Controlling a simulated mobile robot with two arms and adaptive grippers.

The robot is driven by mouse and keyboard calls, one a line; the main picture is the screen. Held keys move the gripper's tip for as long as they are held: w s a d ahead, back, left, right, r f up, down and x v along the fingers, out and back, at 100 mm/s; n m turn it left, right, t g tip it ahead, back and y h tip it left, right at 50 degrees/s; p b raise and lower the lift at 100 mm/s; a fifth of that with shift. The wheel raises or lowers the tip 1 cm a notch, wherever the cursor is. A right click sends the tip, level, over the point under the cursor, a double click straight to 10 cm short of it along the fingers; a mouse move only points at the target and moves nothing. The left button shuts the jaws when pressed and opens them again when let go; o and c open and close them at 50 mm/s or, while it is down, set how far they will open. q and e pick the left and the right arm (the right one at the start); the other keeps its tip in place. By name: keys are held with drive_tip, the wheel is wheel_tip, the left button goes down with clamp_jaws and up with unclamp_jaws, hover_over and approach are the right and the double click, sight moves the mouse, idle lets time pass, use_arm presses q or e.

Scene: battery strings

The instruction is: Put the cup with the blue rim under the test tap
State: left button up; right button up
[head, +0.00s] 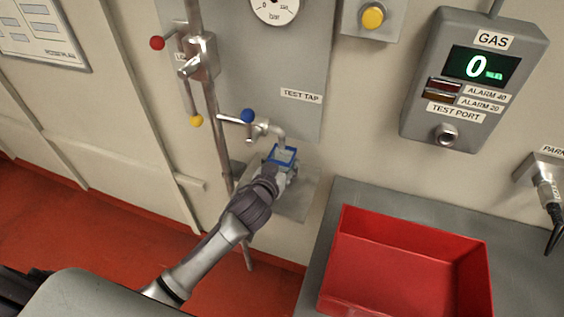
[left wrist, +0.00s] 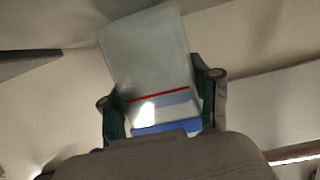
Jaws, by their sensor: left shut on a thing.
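The cup with the blue rim (head: 283,154) is at the wall below the test tap (head: 270,129), and the tap's spout reaches down over its open top. My left gripper (head: 282,172) is shut on the cup, mostly hidden behind my wrist in the head view. In the left wrist view the clear cup (left wrist: 146,55), with a red line and blue rim, is between the two fingers of my left gripper (left wrist: 160,90). Whether the cup's base touches the grey shelf (head: 297,203) is hidden. My right gripper is not in view.
The tap has a blue-knobbed lever (head: 246,116). A vertical pipe with a red knob (head: 157,43) and yellow knob (head: 196,121) runs left of it. An empty red bin (head: 405,240) stands on the grey bench (head: 390,196) at right. A gas panel (head: 475,80) hangs above.

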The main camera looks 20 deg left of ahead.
use_arm(q)
drive_tip(key=shift+f, duration=0.35)
drive_tip(key=shift+s, duration=0.1)
drive_tip(key=shift+f, duration=0.15)
drive_tip(key=o, duration=1.1)
drive_tip(key=shift+c, duration=0.2)
